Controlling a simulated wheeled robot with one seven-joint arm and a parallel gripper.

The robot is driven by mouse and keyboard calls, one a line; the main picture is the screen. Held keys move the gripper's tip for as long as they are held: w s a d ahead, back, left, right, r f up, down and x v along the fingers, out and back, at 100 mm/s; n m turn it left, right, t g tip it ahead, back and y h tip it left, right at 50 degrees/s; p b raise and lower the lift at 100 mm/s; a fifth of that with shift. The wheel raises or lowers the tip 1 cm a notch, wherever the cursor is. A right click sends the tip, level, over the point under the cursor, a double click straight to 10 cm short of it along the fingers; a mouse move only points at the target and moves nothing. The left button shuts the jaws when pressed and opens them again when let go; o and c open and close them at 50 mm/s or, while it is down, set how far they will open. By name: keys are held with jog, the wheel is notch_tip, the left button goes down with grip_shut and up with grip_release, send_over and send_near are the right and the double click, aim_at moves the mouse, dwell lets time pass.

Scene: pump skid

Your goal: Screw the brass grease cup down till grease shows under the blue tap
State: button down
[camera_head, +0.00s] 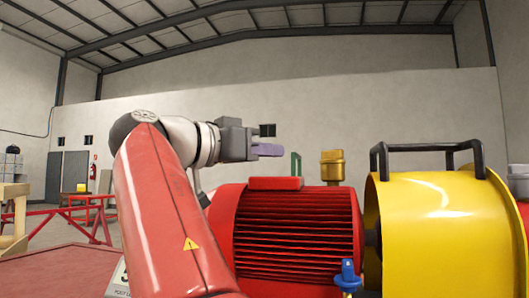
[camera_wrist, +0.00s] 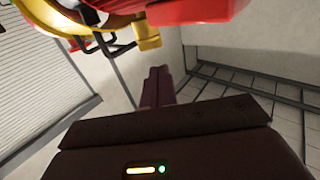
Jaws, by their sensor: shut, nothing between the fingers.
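The brass grease cup (camera_head: 332,165) stands upright behind the red motor, just left of the yellow guard. It also shows in the wrist view (camera_wrist: 148,38), near the top. The blue tap (camera_head: 347,277) sits low in front of the motor and guard. No grease can be made out under it. My gripper (camera_head: 270,150) is shut and empty, its purple fingers pointing right, left of the cup in the head view and apart from it. In the wrist view its closed fingers (camera_wrist: 157,88) lie below the cup in the picture, not touching it.
The red finned motor (camera_head: 297,235) lies below my gripper. A yellow guard (camera_head: 435,235) with a black handle (camera_head: 428,148) rises right of the cup. A thin green bracket (camera_head: 296,164) stands between my fingers and the cup.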

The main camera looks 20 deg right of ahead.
aim_at(322, 155)
jog(key=p+x, duration=0.2)
jog(key=x, duration=0.8)
jog(key=shift+d, duration=0.3)
jog(key=shift+w+f, duration=0.1)
jog(key=shift+w, duration=0.25)
